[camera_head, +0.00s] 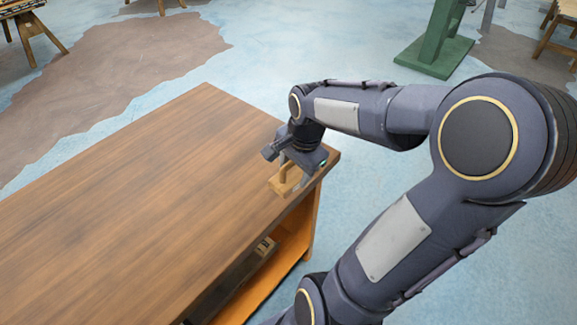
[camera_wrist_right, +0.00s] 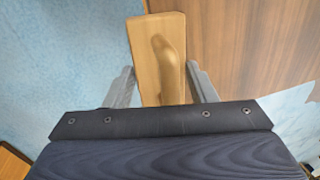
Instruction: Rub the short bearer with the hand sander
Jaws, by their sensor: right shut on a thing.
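The hand sander (camera_head: 284,186), a light wooden block with a raised rounded grip, is at the far right corner of the brown workbench (camera_head: 150,190). In the right wrist view the sander (camera_wrist_right: 165,60) sits between the two grey fingers. My right gripper (camera_head: 291,168) is shut on its grip from above. I cannot tell whether the sander's underside touches the bench top. I cannot make out the short bearer in either view. My left gripper is not in view.
The bench top is bare to the left of the sander. A shelf (camera_head: 262,270) under the bench holds dark items. A green stand (camera_head: 435,50) is on the floor at the back right. A wooden trestle (camera_head: 35,35) is at the far left.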

